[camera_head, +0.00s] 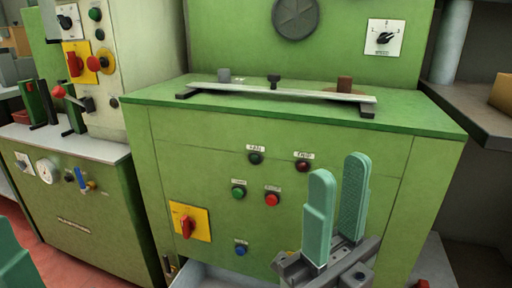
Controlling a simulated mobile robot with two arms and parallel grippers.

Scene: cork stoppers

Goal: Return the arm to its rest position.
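My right gripper (338,168) stands in front of the green machine, its two green fingers pointing up. The fingers are apart with nothing between them, so it is open and empty. A teal piece shows at the lower left corner; it may be part of my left gripper (12,262), but it is cut off and its state cannot be told. On the machine's top, a long metal bar (310,94) carries a grey stopper-like piece (224,75), a black one (273,81) and a brown one (344,85), all apart from the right gripper.
The green machine (180,150) fills the middle, with buttons and a red switch (186,226) on its front. A second green cabinet (85,205) with levers stands at left. A shelf (470,115) with a box (502,93) is at right.

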